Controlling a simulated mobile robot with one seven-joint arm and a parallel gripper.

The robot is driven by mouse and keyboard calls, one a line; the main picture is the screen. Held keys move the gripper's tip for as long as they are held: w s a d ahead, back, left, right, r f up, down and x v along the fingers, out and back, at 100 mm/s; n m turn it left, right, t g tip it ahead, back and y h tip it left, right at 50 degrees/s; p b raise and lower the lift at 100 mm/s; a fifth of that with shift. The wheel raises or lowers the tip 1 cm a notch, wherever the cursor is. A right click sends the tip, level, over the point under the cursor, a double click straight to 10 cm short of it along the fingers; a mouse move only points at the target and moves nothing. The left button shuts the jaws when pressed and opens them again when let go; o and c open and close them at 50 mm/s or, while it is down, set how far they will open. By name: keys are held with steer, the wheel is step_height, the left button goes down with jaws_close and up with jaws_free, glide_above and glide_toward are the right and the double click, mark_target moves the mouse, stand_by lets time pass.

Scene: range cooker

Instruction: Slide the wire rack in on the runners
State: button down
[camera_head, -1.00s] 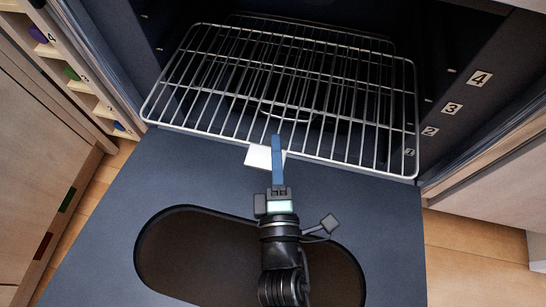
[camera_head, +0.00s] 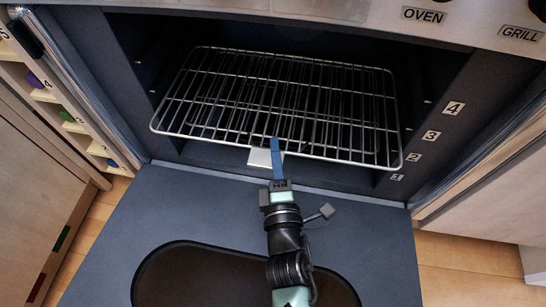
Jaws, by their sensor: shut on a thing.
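The wire rack (camera_head: 340,100) is a silver grid, largely inside the oven cavity (camera_head: 425,110), with its front edge near the opening. It sits slightly skewed, its right front corner nearer to me than the left. A white tab (camera_head: 259,158) sits at the middle of its front edge. My gripper (camera_head: 276,150) has blue fingers, shut at this tab and front bar; the exact contact is hidden by the fingers. Number labels 1 to 4 (camera_head: 431,135) run up the right cavity wall. Whether the rack's sides rest on the runners I cannot tell.
The dark oven door (camera_head: 110,215) lies open below, with an oval window (camera_head: 180,275). The OVEN and GRILL panel (camera_head: 350,12) crosses above the opening. Wooden floor (camera_head: 470,265) shows at right.

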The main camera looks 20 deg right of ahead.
mark_target(278, 136)
steer(key=shift+w+d+r+p, duration=0.2)
steer(key=shift+w+d+p, duration=0.3)
steer(key=shift+w, duration=0.35)
steer(key=shift+w+d+r+p, duration=0.15)
steer(key=shift+w+d+p, duration=0.2)
steer(key=shift+w+d, duration=0.4)
steer(key=shift+w+a+f+b, duration=0.1)
steer(key=shift+a+f+b, duration=0.05)
steer(key=shift+f+b, duration=0.9)
steer(key=c, duration=0.9)
jaws_free()
steer(key=shift+o, duration=0.4)
steer(key=shift+f, duration=0.3)
steer(key=p+v, duration=0.3)
steer(key=v, duration=1)
steer(key=shift+r, duration=0.25)
